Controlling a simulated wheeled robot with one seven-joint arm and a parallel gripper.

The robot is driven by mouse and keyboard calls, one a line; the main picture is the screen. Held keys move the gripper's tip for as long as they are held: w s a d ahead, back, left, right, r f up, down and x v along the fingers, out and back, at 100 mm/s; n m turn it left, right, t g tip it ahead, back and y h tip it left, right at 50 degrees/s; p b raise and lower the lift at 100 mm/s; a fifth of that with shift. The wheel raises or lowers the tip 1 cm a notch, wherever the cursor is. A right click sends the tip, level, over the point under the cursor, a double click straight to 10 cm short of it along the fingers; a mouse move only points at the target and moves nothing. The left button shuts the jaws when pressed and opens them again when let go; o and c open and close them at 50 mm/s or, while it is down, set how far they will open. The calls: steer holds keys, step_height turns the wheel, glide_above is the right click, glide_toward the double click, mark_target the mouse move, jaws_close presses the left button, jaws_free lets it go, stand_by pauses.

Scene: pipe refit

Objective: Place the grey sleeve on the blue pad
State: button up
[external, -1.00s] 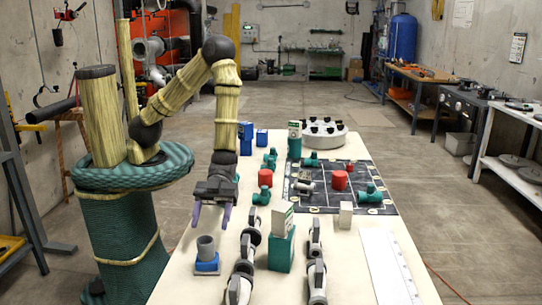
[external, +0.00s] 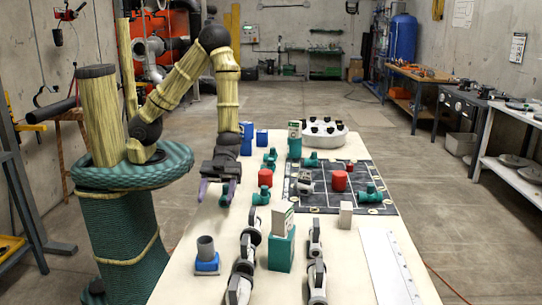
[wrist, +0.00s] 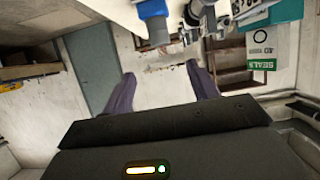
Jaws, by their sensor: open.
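The grey sleeve (external: 206,246) stands upright on the blue pad (external: 207,264) near the table's front left edge. In the wrist view the grey sleeve (wrist: 158,34) and blue pad (wrist: 151,9) are at the top edge, appearing upside down and partly cut off. My gripper (external: 215,198) is open and empty, with its purple fingers spread. It hangs above and behind the sleeve, clear of it. In the wrist view my gripper (wrist: 160,76) has nothing between its fingers.
A teal box with a white carton (external: 282,222) and jointed grey and black pipe parts (external: 315,247) stand right of the pad. Teal fittings (external: 261,197) and a red cylinder (external: 265,177) stand behind. A white plate (external: 388,266) lies at the front right.

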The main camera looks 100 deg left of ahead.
steer(key=shift+w, duration=0.1)
steer(key=w+a+n+t+y, duration=0.3)
steer(key=w+a+n+y, duration=0.15)
steer(key=a, duration=0.35)
steer(key=w+a+n+t+y, duration=0.3)
steer(key=a+n+y, duration=0.15)
steer(key=a, duration=0.35)
steer(key=s+a+r+n+g+y, duration=0.3)
steer(key=s+a+r+n+y, duration=0.1)
steer(key=s+a+n, duration=0.5)
steer(key=shift+s+a, duration=0.35)
steer(key=shift+s, duration=0.15)
step_height(320, 180, up, 8)
steer(key=p, duration=0.8)
